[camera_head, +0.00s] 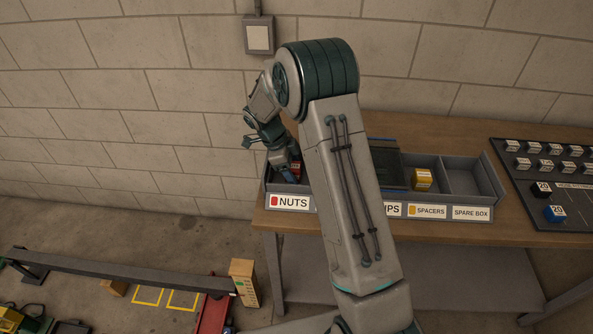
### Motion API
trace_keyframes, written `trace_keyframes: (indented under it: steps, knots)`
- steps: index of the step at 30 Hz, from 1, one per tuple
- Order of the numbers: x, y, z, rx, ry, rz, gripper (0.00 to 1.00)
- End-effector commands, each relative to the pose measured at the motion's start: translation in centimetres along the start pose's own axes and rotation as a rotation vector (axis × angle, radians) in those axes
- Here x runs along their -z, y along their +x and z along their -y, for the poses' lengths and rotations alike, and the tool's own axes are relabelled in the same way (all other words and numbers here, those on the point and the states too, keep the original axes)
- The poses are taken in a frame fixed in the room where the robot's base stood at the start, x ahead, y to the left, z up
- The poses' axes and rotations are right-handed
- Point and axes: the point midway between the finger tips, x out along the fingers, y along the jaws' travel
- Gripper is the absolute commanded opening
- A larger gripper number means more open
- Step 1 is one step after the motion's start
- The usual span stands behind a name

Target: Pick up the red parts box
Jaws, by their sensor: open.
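A red box (296,169) is partly visible in the leftmost compartment of the grey tray (485,212), the one labelled NUTS with a red mark. My gripper (287,174) is open and reaches down into that compartment, at or just left of the red box. The gripper and my large arm link hide much of the box. I cannot tell whether the fingers touch it or stand around it.
The tray stands on a wooden table (400,124). A yellow box (422,180) lies in the SPACERS compartment; the SPARE BOX compartment looks empty. A dark rack (570,183) with several labelled blocks stands at right. The block wall (130,90) is close behind.

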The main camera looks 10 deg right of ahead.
Motion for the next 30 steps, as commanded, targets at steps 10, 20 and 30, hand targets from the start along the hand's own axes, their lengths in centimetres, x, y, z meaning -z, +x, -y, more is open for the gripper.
trace_keyframes:
  steps: [10,20,30]
  knots:
    - [0.0,-0.1,0.0,0.0,0.0,0.0,0.17]
    - [0.6,-1.6,0.1,0.004,0.001,0.001,0.17]
    - [3.0,-7.6,0.1,0.003,0.001,0.002,0.17]
